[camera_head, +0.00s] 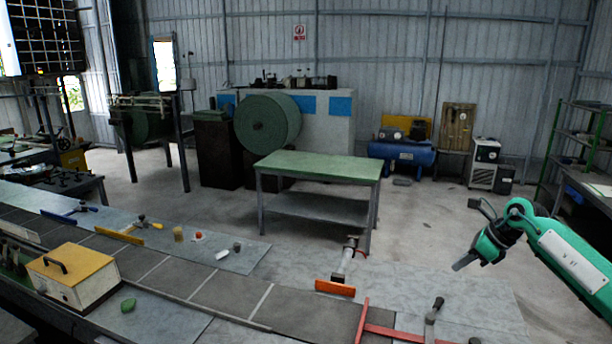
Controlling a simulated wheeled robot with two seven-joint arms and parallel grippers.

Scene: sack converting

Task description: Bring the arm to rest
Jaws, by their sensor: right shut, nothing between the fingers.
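My right arm comes in from the right edge, green with a white panel. My left gripper is not in this view.
On the bench are an orange block (335,288), a red bar (390,332), a yellow-topped box (72,275) and a green lump (128,305). A green-topped table (318,165) stands behind. Shelving (580,140) stands at the right.

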